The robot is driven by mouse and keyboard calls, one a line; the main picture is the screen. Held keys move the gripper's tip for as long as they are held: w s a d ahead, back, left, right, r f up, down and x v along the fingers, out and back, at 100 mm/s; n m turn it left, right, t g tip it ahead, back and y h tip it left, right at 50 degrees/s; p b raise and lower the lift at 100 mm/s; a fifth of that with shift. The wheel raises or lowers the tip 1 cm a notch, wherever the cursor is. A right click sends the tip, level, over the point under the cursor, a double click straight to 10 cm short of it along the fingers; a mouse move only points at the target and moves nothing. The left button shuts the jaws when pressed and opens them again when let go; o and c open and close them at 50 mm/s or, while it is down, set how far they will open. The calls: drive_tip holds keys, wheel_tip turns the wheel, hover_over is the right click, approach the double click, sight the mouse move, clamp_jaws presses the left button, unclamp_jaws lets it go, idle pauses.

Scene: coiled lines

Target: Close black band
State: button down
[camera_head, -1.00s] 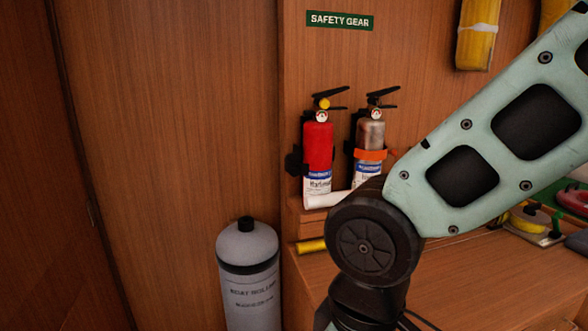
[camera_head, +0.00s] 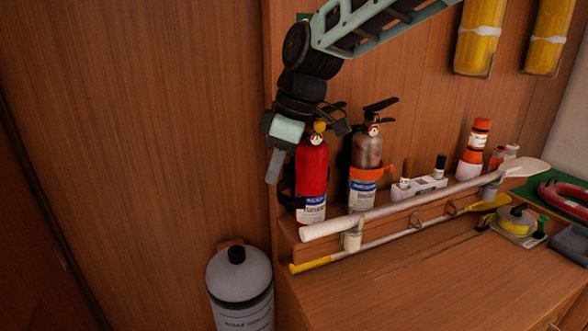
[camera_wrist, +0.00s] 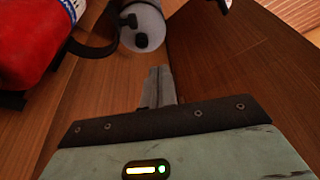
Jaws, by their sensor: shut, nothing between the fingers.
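The red fire extinguisher (camera_head: 311,166) stands upright on the wooden ledge against the wall. It fills the upper left of the wrist view (camera_wrist: 30,40). The black band (camera_wrist: 92,52) curves out from its side in the wrist view, looking open, with its free end apart from the extinguisher. In the head view, dark parts of the band's holder (camera_head: 286,200) show at the extinguisher's left. My gripper (camera_head: 273,178) points down just left of the red extinguisher. Its fingers (camera_wrist: 158,82) are together and empty, apart from the band in the wrist picture.
A second extinguisher (camera_head: 367,152) with an orange band (camera_head: 368,173) stands to the right. A grey cylinder (camera_head: 240,280) stands low at left. Free air lies left of my gripper.

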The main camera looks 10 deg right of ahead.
sight(282, 200)
drive_tip(key=f+p, duration=0.1)
drive_tip(key=f, duration=0.1)
drive_tip(key=w+d+f+p, duration=0.1)
drive_tip(key=f+p, duration=0.1)
drive_tip(key=f, duration=0.1)
drive_tip(key=f+p, duration=0.2)
drive_tip(key=f, duration=0.1)
drive_tip(key=shift+w+d, duration=0.2)
drive_tip(key=shift+w, duration=0.2)
idle(0.4)
